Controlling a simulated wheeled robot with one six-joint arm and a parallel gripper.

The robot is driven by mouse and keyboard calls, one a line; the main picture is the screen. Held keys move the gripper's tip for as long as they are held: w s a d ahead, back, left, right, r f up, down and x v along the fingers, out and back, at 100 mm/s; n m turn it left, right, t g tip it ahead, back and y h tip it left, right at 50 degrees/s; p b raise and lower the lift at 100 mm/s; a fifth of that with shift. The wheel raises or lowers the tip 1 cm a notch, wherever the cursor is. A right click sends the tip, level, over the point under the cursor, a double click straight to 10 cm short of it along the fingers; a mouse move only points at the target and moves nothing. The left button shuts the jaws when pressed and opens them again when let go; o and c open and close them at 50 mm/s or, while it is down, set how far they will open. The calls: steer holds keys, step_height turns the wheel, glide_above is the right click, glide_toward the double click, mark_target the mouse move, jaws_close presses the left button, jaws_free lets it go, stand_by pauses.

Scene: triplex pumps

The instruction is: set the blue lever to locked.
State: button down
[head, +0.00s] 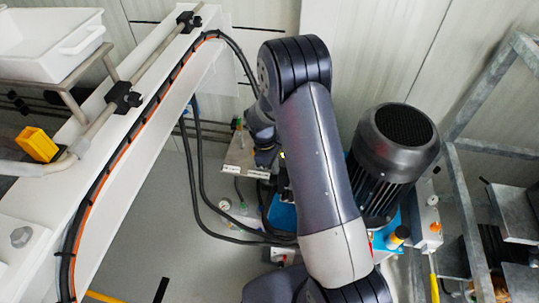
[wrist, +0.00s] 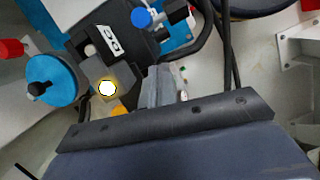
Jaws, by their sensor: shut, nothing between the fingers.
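My gripper (wrist: 160,86) shows in the wrist view as grey fingers closed together ahead of the dark palm bar, with nothing held. A round blue part with a dark stub (wrist: 50,80) is left of the fingers, apart from them. A smaller blue knob (wrist: 141,18) on a dark fitting is above them. I cannot tell which of these, if either, is the blue lever, or its position. A dark block with a white label (wrist: 108,40) lies between the two blue parts. In the head view my arm hides most of this area.
A large dark motor (head: 398,150) stands right of my arm, near a metal frame (head: 463,190). Black hoses (head: 203,190) hang from the white beam (head: 112,200) on the left. A white tray (head: 50,40) is at the upper left. Grey floor is open below the hoses.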

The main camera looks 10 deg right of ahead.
steer(key=shift+s+d+r, duration=0.1)
steer(key=shift+s+d, duration=0.4)
steer(key=shift+d, duration=0.25)
steer(key=shift+s+d+r, duration=0.1)
steer(key=shift+s+d, duration=0.35)
steer(key=shift+d, duration=0.25)
steer(key=shift+d, duration=0.1)
steer(key=shift+s+d+r+y, duration=0.1)
steer(key=shift+d+y, duration=0.1)
steer(key=shift+y, duration=0.1)
steer(key=shift+s+d+t+y, duration=0.1)
steer(key=shift+d+t+y, duration=0.15)
steer(key=shift+t+y, duration=0.05)
steer(key=shift+s+d+r+t+y, duration=0.1)
steer(key=shift+s+d+t+y, duration=0.2)
steer(key=shift+d+y, duration=0.5)
steer(key=shift+s+d+b, duration=0.4)
steer(key=shift+d+b, duration=0.35)
steer(key=shift+d, duration=0.1)
steer(key=shift+s+d, duration=0.1)
steer(key=shift+s, duration=0.05)
